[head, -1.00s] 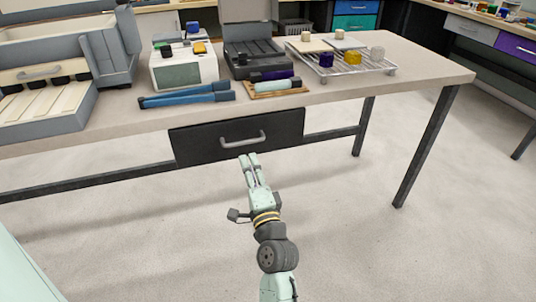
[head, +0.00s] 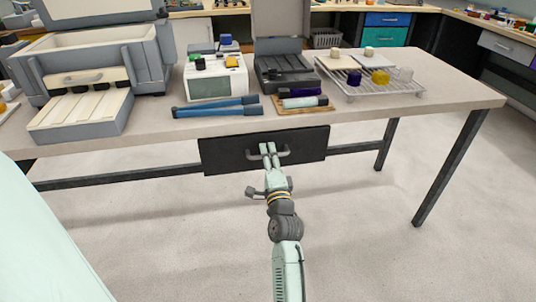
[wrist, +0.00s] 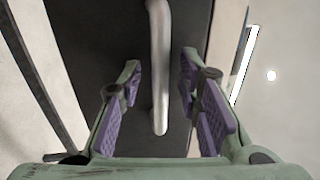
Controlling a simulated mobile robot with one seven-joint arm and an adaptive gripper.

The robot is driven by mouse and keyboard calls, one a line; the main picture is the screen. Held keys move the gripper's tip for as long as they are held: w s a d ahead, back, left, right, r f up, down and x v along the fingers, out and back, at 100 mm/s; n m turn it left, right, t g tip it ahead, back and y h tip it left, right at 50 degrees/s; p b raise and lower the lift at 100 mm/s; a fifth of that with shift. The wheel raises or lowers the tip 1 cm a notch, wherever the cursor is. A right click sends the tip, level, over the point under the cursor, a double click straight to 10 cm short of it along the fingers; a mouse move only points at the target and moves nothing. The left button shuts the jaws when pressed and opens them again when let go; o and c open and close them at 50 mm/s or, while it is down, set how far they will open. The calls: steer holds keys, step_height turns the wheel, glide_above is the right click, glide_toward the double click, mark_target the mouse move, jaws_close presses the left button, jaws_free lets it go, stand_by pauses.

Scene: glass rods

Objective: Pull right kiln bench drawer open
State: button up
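The dark drawer (head: 222,155) is under the bench top, its front appearing flush with the bench, with a grey bar handle (head: 284,155) across its middle. My gripper (head: 268,149) is at the handle, its fingertips overlapping it in the head view. In the wrist view the handle (wrist: 159,70) runs lengthwise between the two purple-padded fingers, and my gripper (wrist: 160,95) is open around it. There is a visible gap on each side of the handle. The drawer front (wrist: 90,30) fills the background behind it.
Bench legs (head: 450,170) stand at the right. The floor before the drawer is clear.

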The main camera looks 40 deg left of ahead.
jaws_close()
stand_by(0.3)
stand_by(0.6)
